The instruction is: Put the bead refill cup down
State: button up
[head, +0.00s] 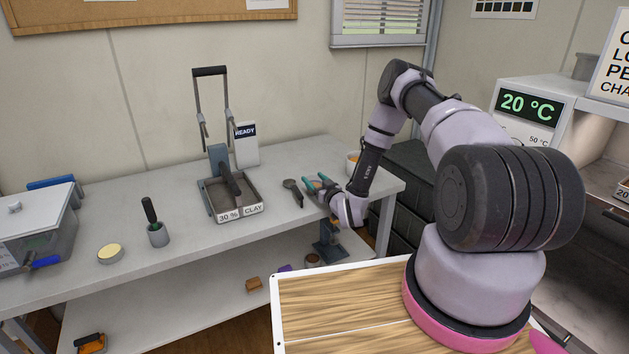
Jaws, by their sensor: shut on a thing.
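My gripper (316,181), with teal fingertips, is over the right part of the long grey workbench (270,172). It is shut on a small cup, the bead refill cup (317,185), which shows as a small greyish-pink patch between the fingers. My fingers and wrist hide most of it. I cannot tell whether its base touches the bench top.
A dark scoop-like tool (293,192) lies just left of my gripper. A pale cup with orange contents (354,163) stands behind my forearm. Left is a press with a tray (239,211) marked "30 % CLAY".

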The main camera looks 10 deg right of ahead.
jog(key=o, duration=1)
jog(key=shift+f, duration=0.15)
jog(key=o, duration=0.4)
